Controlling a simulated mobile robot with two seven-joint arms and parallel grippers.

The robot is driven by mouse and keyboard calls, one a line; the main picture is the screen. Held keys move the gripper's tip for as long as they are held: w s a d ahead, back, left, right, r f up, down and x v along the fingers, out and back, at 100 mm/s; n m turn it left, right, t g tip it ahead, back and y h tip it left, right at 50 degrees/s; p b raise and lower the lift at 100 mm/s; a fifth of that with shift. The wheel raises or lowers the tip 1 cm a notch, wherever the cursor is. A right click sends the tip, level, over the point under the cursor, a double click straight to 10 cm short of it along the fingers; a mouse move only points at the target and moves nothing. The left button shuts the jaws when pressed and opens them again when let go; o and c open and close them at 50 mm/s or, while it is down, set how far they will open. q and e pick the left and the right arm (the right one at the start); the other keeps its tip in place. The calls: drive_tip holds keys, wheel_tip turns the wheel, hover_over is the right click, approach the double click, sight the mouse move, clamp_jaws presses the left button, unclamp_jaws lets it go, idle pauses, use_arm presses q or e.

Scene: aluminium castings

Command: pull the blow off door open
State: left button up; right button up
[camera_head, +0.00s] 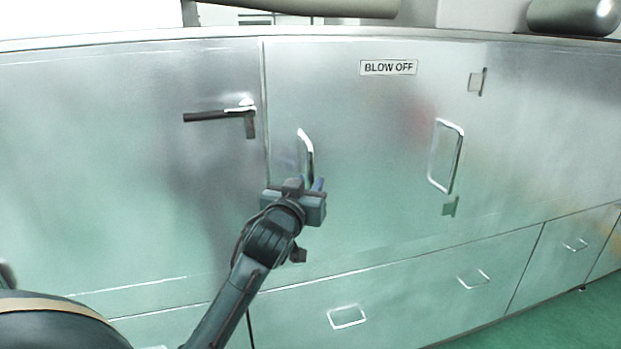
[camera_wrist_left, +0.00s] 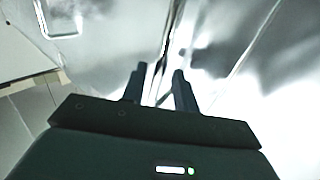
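The blow off door (camera_head: 375,130) is a shiny metal panel with a "BLOW OFF" label (camera_head: 388,67), and it looks closed. A bright upright bar handle (camera_head: 305,146) is near its left edge, and a second, larger bar handle (camera_head: 446,157) is to the right. My left gripper (camera_head: 307,185) is at the lower end of the left handle and hides part of it. In the left wrist view, the fingers of my left gripper (camera_wrist_left: 158,84) stand apart, with a bright bar running between or just beyond them; contact is unclear. My right gripper is not in view.
A black lever latch (camera_head: 220,116) is on the panel left of the door seam. Drawers with bar handles (camera_head: 347,318) run below the door. Small dark brackets (camera_head: 478,81) sit near the right handle. Green floor (camera_head: 565,320) shows at the lower right.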

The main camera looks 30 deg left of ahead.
use_arm(q)
drive_tip(key=shift+x, duration=1.2)
drive_tip(key=shift+c, duration=0.5)
clamp_jaws()
